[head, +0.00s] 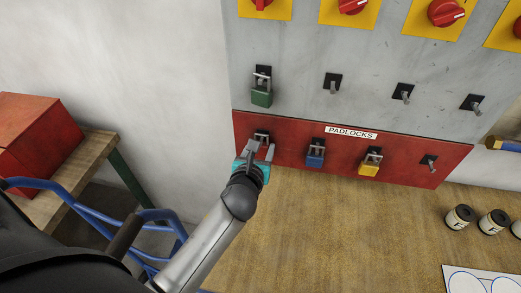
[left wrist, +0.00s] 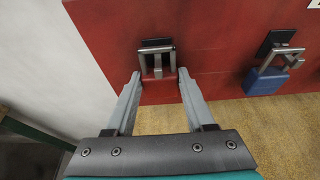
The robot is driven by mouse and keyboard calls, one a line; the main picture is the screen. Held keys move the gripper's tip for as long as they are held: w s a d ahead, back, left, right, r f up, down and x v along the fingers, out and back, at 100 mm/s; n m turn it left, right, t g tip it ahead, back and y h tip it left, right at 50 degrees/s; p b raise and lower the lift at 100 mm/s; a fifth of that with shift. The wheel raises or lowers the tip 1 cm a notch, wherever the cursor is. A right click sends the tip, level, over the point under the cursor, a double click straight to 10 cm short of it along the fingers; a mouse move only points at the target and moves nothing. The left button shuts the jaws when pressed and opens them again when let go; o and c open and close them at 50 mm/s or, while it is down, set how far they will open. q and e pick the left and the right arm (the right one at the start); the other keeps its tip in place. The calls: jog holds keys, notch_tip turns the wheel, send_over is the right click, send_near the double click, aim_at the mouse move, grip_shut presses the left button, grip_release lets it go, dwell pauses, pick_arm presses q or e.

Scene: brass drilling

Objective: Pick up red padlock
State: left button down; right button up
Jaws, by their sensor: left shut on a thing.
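The red padlock (left wrist: 161,92) hangs by its grey shackle at a dark hook plate on the red panel. Its red body blends with the red panel behind it. My left gripper (left wrist: 159,80) has one finger on each side of the body and is shut on it. In the head view, my left gripper (head: 260,150) reaches up to the leftmost hook of the red panel and hides most of the padlock there. My right gripper is not in view.
The red panel (head: 400,178) is labelled PADLOCKS and also holds a blue padlock (head: 315,158), a yellow padlock (head: 370,166) and an empty hook (head: 430,163). A green padlock (head: 262,98) hangs above. The wooden bench top (head: 320,230) is clear in front.

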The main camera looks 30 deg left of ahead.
pick_arm(q)
jog(key=s+d+b, duration=0.1)
jog(key=s+d, duration=0.1)
jog(key=s, duration=0.6)
jog(key=s+d+b, duration=0.1)
jog(key=s+d, duration=0.1)
jog(key=s, duration=0.7)
jog(key=shift+s+d+r+b, duration=0.2)
jog(key=shift+d+b, duration=0.05)
jog(key=shift+b, duration=0.1)
